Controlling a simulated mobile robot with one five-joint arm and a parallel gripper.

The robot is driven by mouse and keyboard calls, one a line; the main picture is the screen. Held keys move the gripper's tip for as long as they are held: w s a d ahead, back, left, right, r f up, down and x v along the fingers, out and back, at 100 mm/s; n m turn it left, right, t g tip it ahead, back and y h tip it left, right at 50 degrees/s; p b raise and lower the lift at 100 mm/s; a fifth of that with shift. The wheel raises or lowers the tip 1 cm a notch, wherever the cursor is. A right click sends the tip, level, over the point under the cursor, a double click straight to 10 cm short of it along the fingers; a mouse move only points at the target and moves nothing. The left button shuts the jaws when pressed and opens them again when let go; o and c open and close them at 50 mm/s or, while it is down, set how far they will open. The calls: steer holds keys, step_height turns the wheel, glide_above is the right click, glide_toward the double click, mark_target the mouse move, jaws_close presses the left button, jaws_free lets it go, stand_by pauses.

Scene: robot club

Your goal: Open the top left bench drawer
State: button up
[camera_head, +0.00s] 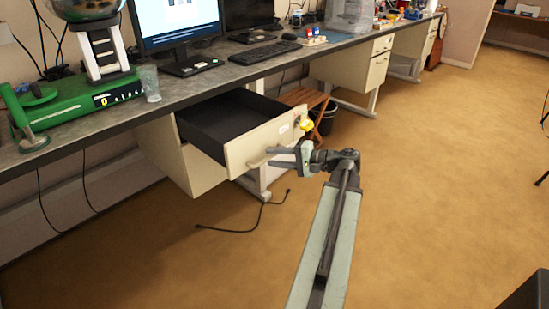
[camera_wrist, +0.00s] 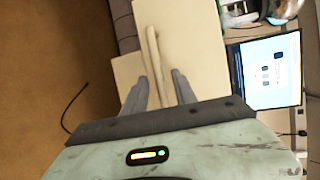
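The top left bench drawer (camera_head: 262,142) is pulled well out of the cream cabinet under the bench. Its dark inside shows and looks empty. Its cream front also shows in the wrist view (camera_wrist: 183,38), with the bar handle (camera_wrist: 153,50) running down the picture. My gripper (camera_head: 270,157) is at the drawer front, by the handle. In the wrist view my gripper (camera_wrist: 162,90) has its two fingers spread, one on each side of the handle's near end, with gaps visible. Whether a finger touches the handle cannot be told.
The bench top (camera_head: 215,80) runs above the drawer, with a monitor (camera_head: 178,25), keyboard (camera_head: 264,53) and green machine (camera_head: 75,100) on it. A wooden stool (camera_head: 305,98) and a dark bin (camera_head: 327,115) stand beyond the drawer. A black cable (camera_head: 245,229) lies on the floor. Open carpet lies right.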

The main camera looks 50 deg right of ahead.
steer(key=p+v, duration=0.1)
steer(key=v, duration=0.6)
steer(key=shift+s+d, duration=0.15)
steer(key=shift+s, duration=0.25)
